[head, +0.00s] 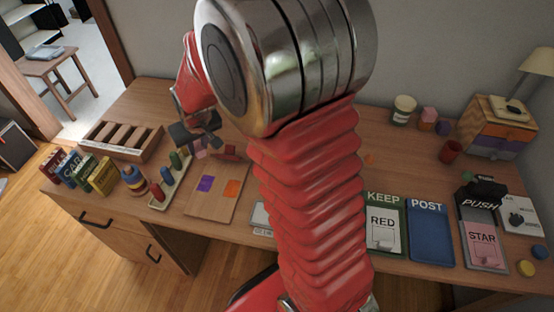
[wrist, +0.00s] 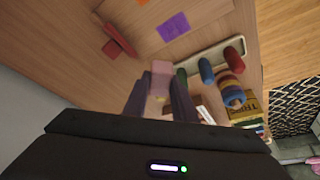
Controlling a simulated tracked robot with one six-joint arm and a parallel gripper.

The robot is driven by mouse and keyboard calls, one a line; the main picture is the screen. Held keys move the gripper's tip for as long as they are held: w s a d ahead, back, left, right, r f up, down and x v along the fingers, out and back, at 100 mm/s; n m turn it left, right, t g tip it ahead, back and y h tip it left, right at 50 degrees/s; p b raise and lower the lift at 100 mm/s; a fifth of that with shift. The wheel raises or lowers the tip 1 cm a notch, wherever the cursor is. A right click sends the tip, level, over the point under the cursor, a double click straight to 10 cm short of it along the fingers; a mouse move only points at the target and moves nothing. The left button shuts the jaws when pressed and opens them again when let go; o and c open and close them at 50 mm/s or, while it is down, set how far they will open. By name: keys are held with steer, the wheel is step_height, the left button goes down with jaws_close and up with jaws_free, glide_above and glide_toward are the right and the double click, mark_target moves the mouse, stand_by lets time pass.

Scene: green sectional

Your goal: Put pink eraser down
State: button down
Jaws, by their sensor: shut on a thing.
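The pink eraser (wrist: 161,74) is between the two fingertips of my gripper (wrist: 160,92), which is shut on it. In the head view the eraser (head: 200,154) shows as a small pink patch below my gripper (head: 201,145), over the desk behind the peg tray. I cannot tell whether it touches the desk. A board (head: 215,206) with a purple square (head: 206,183) and an orange square (head: 232,188) lies just in front. A red object (head: 230,152) lies to the right of the eraser; it also shows in the wrist view (wrist: 120,40).
A narrow tray (head: 158,203) with coloured pegs and a striped stacked piece (head: 134,180) stand at left. Small labelled boxes (head: 101,177) and a slotted wooden rack (head: 122,139) are farther left. KEEP (head: 385,197) and POST (head: 430,205) trays lie right. My arm hides the desk's middle.

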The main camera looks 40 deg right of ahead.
steer(key=s+d+f+m+h, duration=0.1)
steer(key=s+d+m, duration=0.1)
steer(key=d, duration=1)
steer(key=s+d+f+m+h, duration=0.1)
steer(key=s+d+m, duration=0.2)
steer(key=d, duration=0.9)
steer(key=shift+s+f, duration=0.4)
steer(key=shift+s, duration=0.6)
steer(key=shift+f, duration=0.1)
steer(key=shift+f, duration=3.05)
steer(key=shift+f, duration=1.85)
steer(key=shift+s+f, duration=0.1)
steer(key=shift+f, duration=0.2)
